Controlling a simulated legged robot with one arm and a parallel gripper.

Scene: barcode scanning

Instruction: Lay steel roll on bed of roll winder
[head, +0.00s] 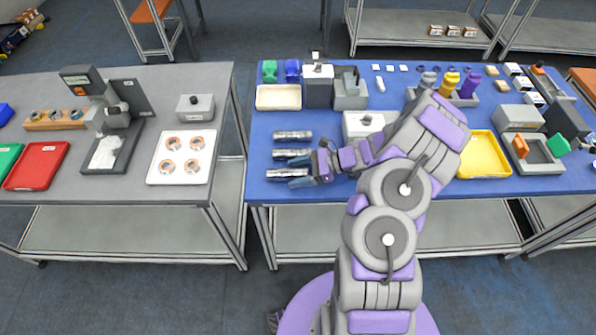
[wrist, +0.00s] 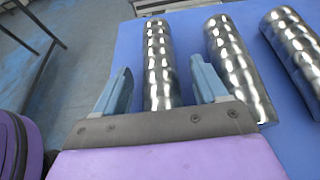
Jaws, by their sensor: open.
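Three shiny, ribbed steel rolls lie side by side on the blue table: the far one (head: 292,136), the middle one (head: 290,153) and the near one (head: 284,173). My gripper (head: 301,171) is open at the right end of the near roll. In the wrist view, my open blue fingers (wrist: 160,66) sit either side of the left-hand roll (wrist: 158,45), apparently apart from it. The middle roll (wrist: 232,55) and far roll (wrist: 295,50) lie to its right. I cannot tell which device is the roll winder; a grey machine (head: 362,121) is partly hidden behind my arm.
A cream tray (head: 278,97) and dark-grey box devices (head: 318,90) stand behind the rolls. A yellow tray (head: 484,157) is right of my arm. The table's front edge runs close to the near roll. Blue tabletop left of the rolls is clear.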

